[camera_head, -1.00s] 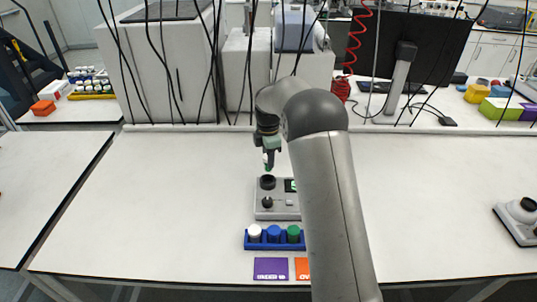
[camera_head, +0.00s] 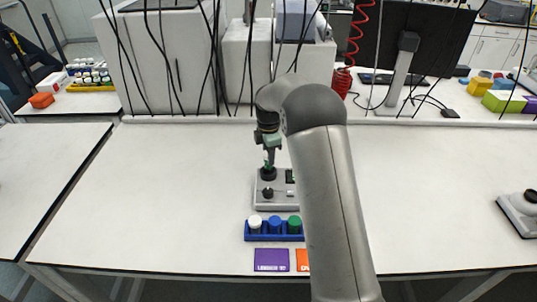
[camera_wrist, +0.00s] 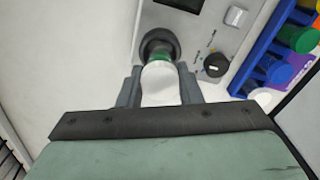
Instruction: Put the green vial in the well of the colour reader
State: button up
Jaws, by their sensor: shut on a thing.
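My gripper (camera_wrist: 160,88) is shut on the green vial (camera_wrist: 160,56), which has a white upper part between the fingers and a green lower part. In the head view my gripper (camera_head: 268,154) is directly over the colour reader (camera_head: 278,204), a grey box on the bench. The reader's round black well (camera_wrist: 149,39) surrounds or meets the vial's green lower end. I cannot tell how deep the vial sits. The well also shows in the head view (camera_head: 267,174), just under the gripper.
The reader has a black knob (camera_head: 267,193) and a small screen (camera_head: 290,176). In front of it stands a blue rack (camera_head: 254,238) with white-, blue- and green-topped vials. Purple (camera_head: 271,260) and orange (camera_head: 302,260) cards lie nearer. The bench to the left is clear.

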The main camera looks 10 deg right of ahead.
jog(key=shift+f+b, duration=1.1)
jog(key=shift+f, duration=0.55)
jog(key=shift+f, duration=0.35)
jog(key=o, duration=1.5)
jog(key=shift+r, duration=0.1)
jog(key=shift+r+p, duration=1.75)
jog(key=shift+r, duration=1.7)
